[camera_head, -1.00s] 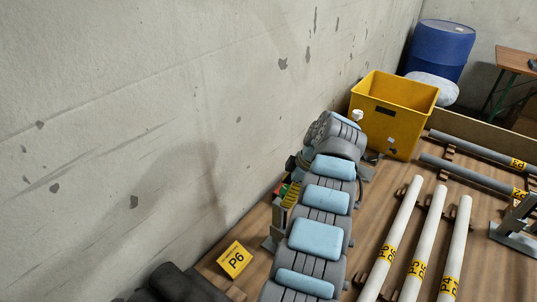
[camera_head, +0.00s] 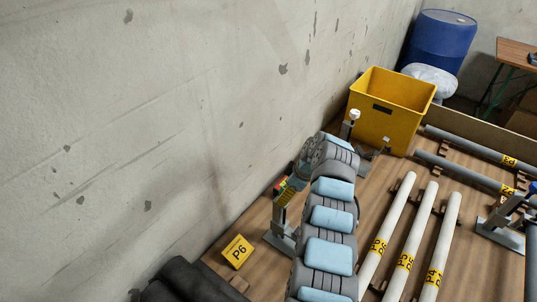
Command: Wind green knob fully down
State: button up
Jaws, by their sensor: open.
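A small green and red part (camera_head: 281,185) sits atop a grey stand (camera_head: 281,232) close to the wall, left of my arm. It is too small for me to tell the green knob's height or turn. My arm, with pale blue pads, rises from the bottom and bends over towards the stand. My gripper (camera_head: 290,189) shows only in part there, beside the green and red part, with a yellow and black striped piece. It is open. Its fingertips are mostly hidden, and I cannot tell whether they touch the knob.
A yellow crate (camera_head: 385,128) stands behind my arm, near a white-topped post (camera_head: 354,116). White pipes (camera_head: 418,235) and grey pipes (camera_head: 465,178) lie to the right. The concrete wall (camera_head: 130,130) is close on the left.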

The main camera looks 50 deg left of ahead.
jog(key=shift+r+m+t+p, duration=0.2)
jog(key=shift+m+p, duration=0.45)
jog(key=shift+p, duration=1.15)
jog(key=shift+r+m+t+p, duration=0.15)
jog(key=shift+m+p, duration=0.5)
jog(key=shift+p, duration=1.1)
